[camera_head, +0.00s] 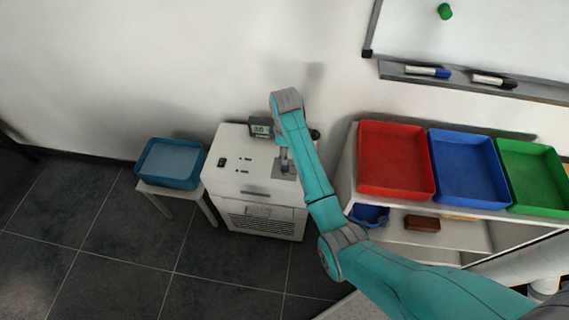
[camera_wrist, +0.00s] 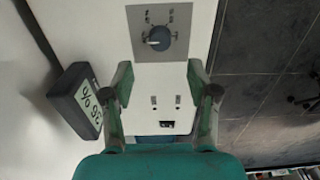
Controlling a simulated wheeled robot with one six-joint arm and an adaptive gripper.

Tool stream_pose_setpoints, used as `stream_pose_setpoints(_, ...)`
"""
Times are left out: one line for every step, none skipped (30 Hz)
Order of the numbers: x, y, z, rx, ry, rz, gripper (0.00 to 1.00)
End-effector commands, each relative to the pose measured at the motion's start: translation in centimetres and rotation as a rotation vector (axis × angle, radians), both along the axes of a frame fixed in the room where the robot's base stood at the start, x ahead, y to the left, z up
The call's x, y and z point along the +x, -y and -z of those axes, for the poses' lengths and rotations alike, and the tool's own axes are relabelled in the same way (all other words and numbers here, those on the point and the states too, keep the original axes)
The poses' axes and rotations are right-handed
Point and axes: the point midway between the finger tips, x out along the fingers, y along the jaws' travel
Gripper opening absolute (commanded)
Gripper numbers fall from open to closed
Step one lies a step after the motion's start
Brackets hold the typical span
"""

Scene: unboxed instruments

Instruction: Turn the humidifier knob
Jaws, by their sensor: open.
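The humidifier (camera_head: 240,172) is a white box-shaped unit standing on the floor against the wall. Its round dark blue-grey knob (camera_wrist: 158,38) sits on a grey square panel (camera_wrist: 178,15) with markings, near the top of the wrist view. In the head view my arm and gripper cover the knob, and only part of the panel shows. My gripper (camera_wrist: 160,76) is open and empty over the top of the humidifier. Its two fingers stand apart, with the knob beyond their tips and roughly centred between them. I see no contact with the knob.
A small dark display (camera_head: 260,128) stands at the back of the humidifier's top. A blue bin (camera_head: 170,180) on a small stand is to the left. A shelf with a red (camera_head: 395,160), a blue (camera_head: 468,168) and a green bin (camera_head: 533,177) is to the right.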

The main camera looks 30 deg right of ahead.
Motion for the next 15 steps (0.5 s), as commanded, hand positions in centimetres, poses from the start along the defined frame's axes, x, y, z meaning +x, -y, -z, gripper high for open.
stream_pose_setpoints(-0.1,0.0,1.0,0.001,-0.004,0.000,0.59)
stream_pose_setpoints(-0.1,0.0,1.6,0.001,-0.004,0.000,0.59)
stream_pose_setpoints(-0.1,0.0,2.3,0.001,-0.004,0.000,0.59)
stream_pose_setpoints(-0.1,0.0,2.8,0.000,-0.004,0.000,0.59)
stream_pose_setpoints(-0.1,0.0,3.4,0.000,-0.004,0.000,0.59)
stream_pose_setpoints(-0.1,0.0,4.0,0.000,-0.002,0.000,0.59)
stream_pose_setpoints(-0.1,0.0,4.5,0.000,-0.002,0.000,0.59)
stream_pose_setpoints(-0.1,0.0,5.0,0.001,-0.003,0.000,0.59)
stream_pose_setpoints(-0.1,0.0,5.6,0.000,-0.001,0.001,0.59)
stream_pose_setpoints(-0.1,0.0,6.0,0.000,-0.002,0.001,0.59)
stream_pose_setpoints(-0.1,0.0,6.4,0.000,-0.002,0.001,0.59)
stream_pose_setpoints(0.0,0.0,6.8,0.000,0.000,0.001,0.59)
stream_pose_setpoints(0.0,0.0,7.1,0.001,-0.001,0.001,0.59)
stream_pose_setpoints(0.0,0.0,7.4,0.000,-0.001,0.001,0.59)
stream_pose_setpoints(0.0,0.0,7.7,0.000,0.000,0.001,0.59)
